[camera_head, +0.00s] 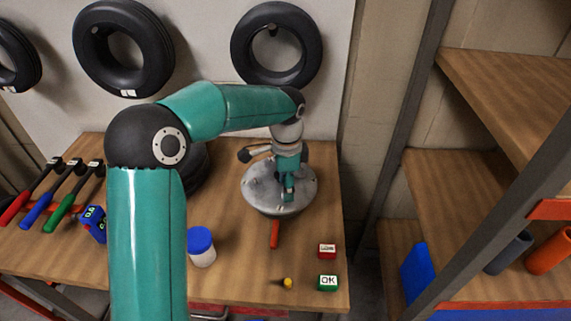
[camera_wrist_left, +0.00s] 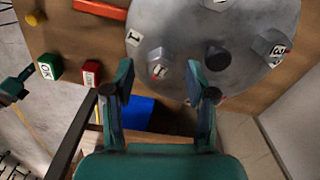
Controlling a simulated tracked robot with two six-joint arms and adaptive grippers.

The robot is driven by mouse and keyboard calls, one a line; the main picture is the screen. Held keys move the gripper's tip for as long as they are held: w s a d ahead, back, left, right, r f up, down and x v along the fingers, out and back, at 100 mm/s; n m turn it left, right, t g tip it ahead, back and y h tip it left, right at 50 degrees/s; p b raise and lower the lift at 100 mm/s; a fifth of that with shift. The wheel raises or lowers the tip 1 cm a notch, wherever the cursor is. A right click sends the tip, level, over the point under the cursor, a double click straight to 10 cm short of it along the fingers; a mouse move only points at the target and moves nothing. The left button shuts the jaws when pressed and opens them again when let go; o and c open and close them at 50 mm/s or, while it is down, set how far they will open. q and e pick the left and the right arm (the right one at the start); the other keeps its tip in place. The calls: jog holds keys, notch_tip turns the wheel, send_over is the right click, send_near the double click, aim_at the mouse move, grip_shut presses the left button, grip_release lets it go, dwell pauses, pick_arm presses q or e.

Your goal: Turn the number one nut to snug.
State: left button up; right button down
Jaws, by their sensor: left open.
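A round grey metal hub plate (camera_head: 262,196) lies on the wooden bench. In the left wrist view the plate (camera_wrist_left: 180,18) carries a few raised nuts and white number labels. A label reading 1 (camera_wrist_left: 133,38) sits on the plate beside a grey nut (camera_wrist_left: 156,58) with its own small label, which I cannot read surely. That nut appears between my open fingertips. A dark nut (camera_wrist_left: 217,57) and another labelled nut (camera_wrist_left: 270,45) are to the right. My left gripper (camera_head: 288,190) points down over the plate, and it also shows in the wrist view (camera_wrist_left: 159,68), open and empty.
A red button block (camera_head: 327,251) and a green OK block (camera_head: 328,283) stand at the bench's right front. A red bar (camera_head: 275,234), yellow-tipped item (camera_head: 287,283), blue-lidded jar (camera_head: 201,247) and several coloured-handled tools (camera_head: 62,205) lie around. Shelves (camera_head: 470,190) stand right.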

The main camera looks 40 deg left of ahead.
pick_arm(q)
notch_tip(320, 180, up, 9)
jog(key=shift+r, duration=0.2)
dwell(0.6)
